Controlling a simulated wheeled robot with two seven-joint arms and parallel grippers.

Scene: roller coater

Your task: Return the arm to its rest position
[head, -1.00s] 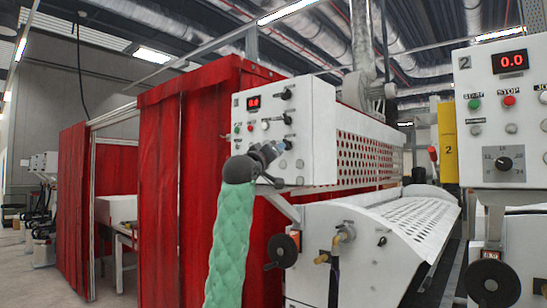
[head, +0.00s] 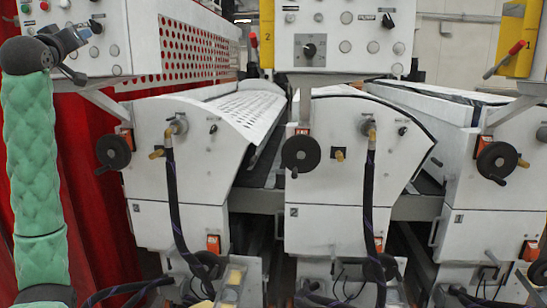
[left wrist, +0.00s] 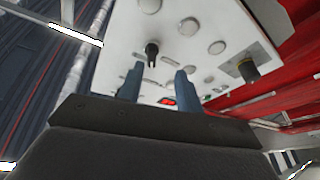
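My left arm (head: 35,150), in a green quilted sleeve, stands upright at the left edge of the head view. My left gripper (head: 82,38) is at its top, in front of the white control panel of the left machine. In the left wrist view the two blue-grey fingers (left wrist: 156,88) are apart with nothing between them. Contact with the panel cannot be told. My right gripper is not in view.
White coater units (head: 180,150) with black handwheels (head: 300,154) and dark hoses (head: 369,200) stand in a row. A red curtain (head: 100,215) hangs behind my left arm. A second panel (head: 340,25) is at the top. Cables and fittings crowd the bottom.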

